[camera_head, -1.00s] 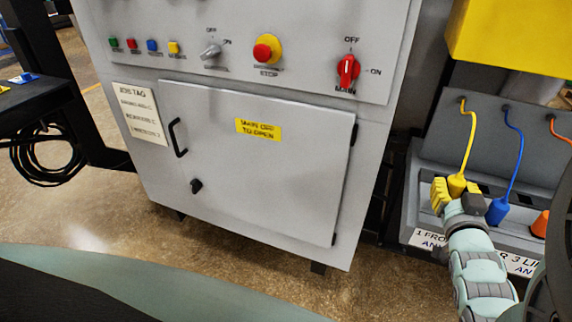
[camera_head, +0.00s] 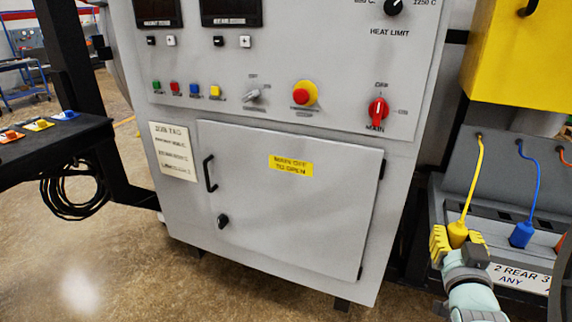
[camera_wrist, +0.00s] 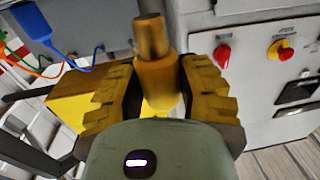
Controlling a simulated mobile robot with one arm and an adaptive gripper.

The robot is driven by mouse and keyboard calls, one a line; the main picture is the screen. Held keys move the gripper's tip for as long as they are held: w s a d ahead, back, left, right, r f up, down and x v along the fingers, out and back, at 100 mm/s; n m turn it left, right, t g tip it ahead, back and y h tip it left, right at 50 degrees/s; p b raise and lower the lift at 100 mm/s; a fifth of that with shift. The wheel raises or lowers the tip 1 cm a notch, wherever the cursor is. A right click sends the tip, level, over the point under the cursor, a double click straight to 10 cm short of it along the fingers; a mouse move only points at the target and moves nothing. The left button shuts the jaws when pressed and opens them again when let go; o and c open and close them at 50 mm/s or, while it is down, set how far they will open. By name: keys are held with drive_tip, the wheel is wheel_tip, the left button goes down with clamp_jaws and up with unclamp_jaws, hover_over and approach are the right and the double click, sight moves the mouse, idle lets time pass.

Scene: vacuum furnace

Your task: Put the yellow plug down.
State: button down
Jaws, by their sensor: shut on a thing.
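The yellow plug (camera_head: 458,233) hangs on a yellow cord at the grey socket stand on the right in the head view. My gripper (camera_head: 459,242) is shut on it, with its yellow ridged fingers on both sides of the plug. In the wrist view the plug (camera_wrist: 156,75) stands between the two fingers of my gripper (camera_wrist: 155,90). The plug's lower end is hidden in the head view, so I cannot tell whether it touches the stand.
A blue plug (camera_head: 522,235) on a blue cord is just right of my gripper. The grey socket stand (camera_head: 500,170) has a label on its front. The furnace cabinet (camera_head: 290,195) with a shut door stands left. A black table (camera_head: 50,145) is at far left.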

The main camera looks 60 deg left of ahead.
drive_tip(key=w+d+r+m+t+h+p, duration=0.2)
drive_tip(key=w+d+r+m+h+p, duration=0.2)
drive_tip(key=d+r+h+p, duration=0.4)
drive_tip(key=w+d+r+m+t+h+p, duration=0.2)
drive_tip(key=w+d+r+m+h+p, duration=0.25)
drive_tip(key=d, duration=0.65)
drive_tip(key=s+r+p, duration=0.3)
drive_tip(key=r+p, duration=1.5)
drive_tip(key=s+r+y+p, duration=0.1)
drive_tip(key=s+r+p, duration=0.3)
drive_tip(key=r+p, duration=1.4)
drive_tip(key=shift+a+n+p, duration=0.15)
drive_tip(key=shift+n+p, duration=0.2)
drive_tip(key=shift+p, duration=0.2)
